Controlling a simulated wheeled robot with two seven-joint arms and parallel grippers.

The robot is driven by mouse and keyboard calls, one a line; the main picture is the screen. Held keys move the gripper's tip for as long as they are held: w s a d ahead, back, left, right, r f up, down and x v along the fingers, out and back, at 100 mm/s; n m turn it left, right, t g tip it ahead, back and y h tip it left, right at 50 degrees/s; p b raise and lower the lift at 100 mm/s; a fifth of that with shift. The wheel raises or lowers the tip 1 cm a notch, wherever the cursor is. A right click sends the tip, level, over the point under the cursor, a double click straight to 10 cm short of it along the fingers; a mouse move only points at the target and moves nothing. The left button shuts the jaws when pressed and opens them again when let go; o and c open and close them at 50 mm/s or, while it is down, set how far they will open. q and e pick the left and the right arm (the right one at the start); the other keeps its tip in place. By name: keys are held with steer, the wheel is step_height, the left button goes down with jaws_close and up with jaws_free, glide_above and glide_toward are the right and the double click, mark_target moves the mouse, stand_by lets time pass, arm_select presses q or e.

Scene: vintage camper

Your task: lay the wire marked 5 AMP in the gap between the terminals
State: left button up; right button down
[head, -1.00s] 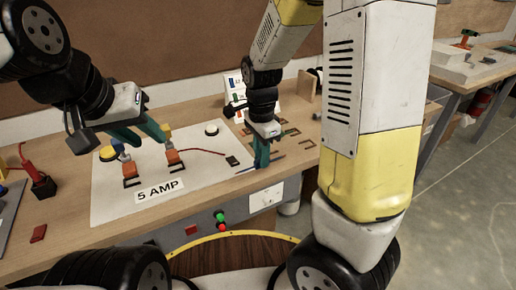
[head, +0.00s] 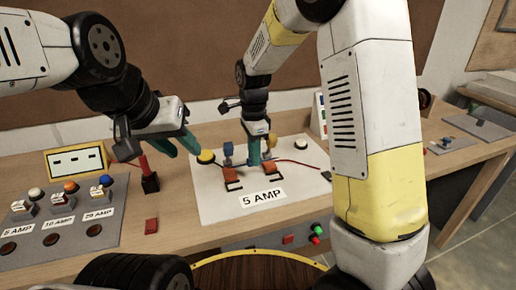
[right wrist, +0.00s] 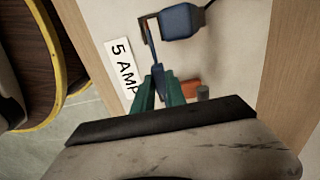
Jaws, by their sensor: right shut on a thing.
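On a pale board (head: 215,200) stand two orange terminals, a left one (head: 232,180) and a right one (head: 270,173), with a 5 AMP label (head: 263,199) in front. My right gripper (head: 254,160) is over the board between them, fingers down. In the right wrist view its teal fingers (right wrist: 160,88) are shut on a thin blue-grey strip (right wrist: 154,50), seemingly the wire, which reaches towards one terminal. I cannot tell whether it touches the terminals. An orange block (right wrist: 190,88) shows beside the fingers. My left gripper (head: 163,152) is open and empty, left of the board.
A blue clip (right wrist: 182,21) with a dark cable is close to the strip. A grey panel (head: 60,228) with labelled holders is at the left. A red-handled tool (head: 148,178) stands near my left gripper.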

glide_above(254, 182)
steer(key=shift+d+f, duration=0.15)
steer(key=shift+f, duration=2.65)
steer(key=shift+f, duration=0.7)
steer(key=c, duration=1.3)
jaws_free()
